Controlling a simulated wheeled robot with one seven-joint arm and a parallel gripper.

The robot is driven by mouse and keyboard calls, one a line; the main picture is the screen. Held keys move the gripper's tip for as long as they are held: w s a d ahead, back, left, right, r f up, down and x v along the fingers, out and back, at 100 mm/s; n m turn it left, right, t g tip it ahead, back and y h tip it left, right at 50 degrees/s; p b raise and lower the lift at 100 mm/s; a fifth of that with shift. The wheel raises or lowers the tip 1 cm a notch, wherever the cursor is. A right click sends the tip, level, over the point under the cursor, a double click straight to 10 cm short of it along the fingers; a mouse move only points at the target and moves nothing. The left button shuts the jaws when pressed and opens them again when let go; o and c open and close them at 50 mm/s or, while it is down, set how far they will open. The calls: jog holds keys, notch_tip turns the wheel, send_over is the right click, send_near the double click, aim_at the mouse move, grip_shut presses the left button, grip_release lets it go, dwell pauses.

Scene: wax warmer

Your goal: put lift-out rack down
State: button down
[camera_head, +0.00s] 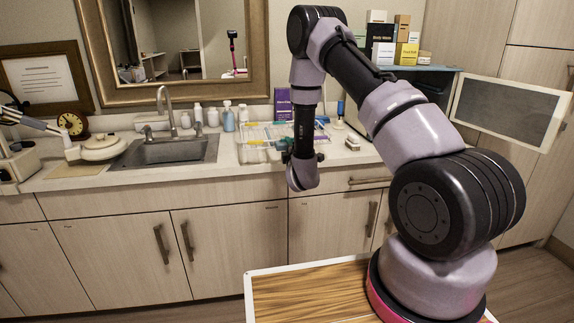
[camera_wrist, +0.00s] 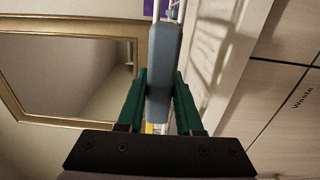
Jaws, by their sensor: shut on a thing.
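My gripper (camera_wrist: 160,78) has its two green fingers on either side of a blue-grey handle (camera_wrist: 165,60), shut on it. Thin pale wires of the lift-out rack run from the handle at the top of the wrist view. In the head view my gripper (camera_head: 285,150) is low over the counter, beside a pale wire and clear tray-like shape (camera_head: 256,133). Where the rack ends there, and whether it touches the counter, I cannot tell. My wrist hides part of this area.
The counter (camera_head: 225,168) holds a sink (camera_head: 172,150) to the left, with several bottles (camera_head: 228,120) behind. A purple box (camera_head: 284,104) is behind my gripper. Stacked boxes (camera_head: 382,45) and a grey screen (camera_head: 510,108) are at right.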

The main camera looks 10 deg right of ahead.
notch_tip(320, 180, down, 8)
dwell(0.4)
jog(key=shift+f, duration=0.15)
jog(key=c, duration=0.9)
grip_release()
jog(key=shift+f, duration=0.1)
jog(key=o, duration=0.3)
jog(key=shift+o, duration=0.2)
